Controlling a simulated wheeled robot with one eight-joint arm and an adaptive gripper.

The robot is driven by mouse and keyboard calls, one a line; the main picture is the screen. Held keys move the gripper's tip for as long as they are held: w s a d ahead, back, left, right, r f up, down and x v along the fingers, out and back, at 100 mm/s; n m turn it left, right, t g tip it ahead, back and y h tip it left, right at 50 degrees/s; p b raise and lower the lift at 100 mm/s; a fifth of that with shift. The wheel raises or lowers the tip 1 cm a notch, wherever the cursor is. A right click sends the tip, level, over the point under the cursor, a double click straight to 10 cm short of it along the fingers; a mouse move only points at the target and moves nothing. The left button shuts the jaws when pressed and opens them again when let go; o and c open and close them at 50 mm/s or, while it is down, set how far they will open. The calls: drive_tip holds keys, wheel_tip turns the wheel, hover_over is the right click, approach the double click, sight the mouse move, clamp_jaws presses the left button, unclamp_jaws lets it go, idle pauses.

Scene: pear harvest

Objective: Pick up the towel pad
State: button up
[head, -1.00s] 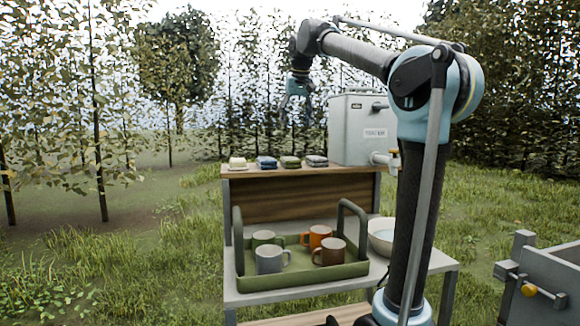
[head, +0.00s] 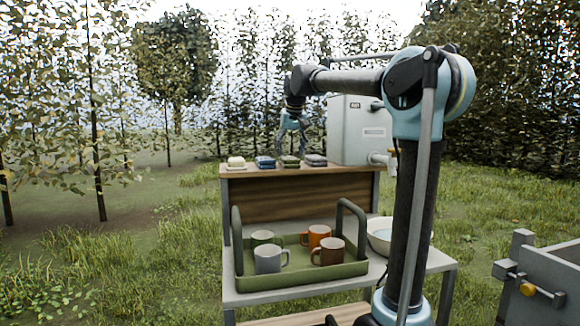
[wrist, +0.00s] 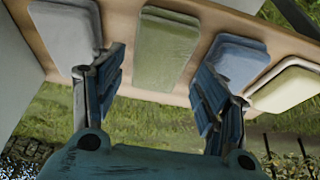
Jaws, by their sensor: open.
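Several folded towel pads lie in a row on the upper wooden shelf: a cream pad (head: 236,162), a blue pad (head: 265,162), a green pad (head: 290,161) and a grey pad (head: 316,160). My gripper (head: 293,146) is open and empty, pointing down just above the green pad. In the wrist view the order is reversed, and the green pad (wrist: 165,48) shows between my open fingers (wrist: 160,72), apart from them. The grey pad (wrist: 66,35) is left of it, the blue pad (wrist: 232,62) right, partly behind a finger, and the cream pad (wrist: 287,90) far right.
A grey water tank (head: 350,125) with a tap stands at the shelf's right end. Below, a green tray (head: 300,278) with tall handles holds several mugs, beside a white bowl (head: 381,240). A grey crate (head: 545,285) stands at the right.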

drive_tip(key=shift+x, duration=2.25)
drive_tip(key=c, duration=0.8)
drive_tip(key=shift+c, duration=0.2)
drive_tip(key=shift+d, duration=0.1)
wheel_tip(320, 180, up, 10)
drive_tip(key=shift+r, duration=0.1)
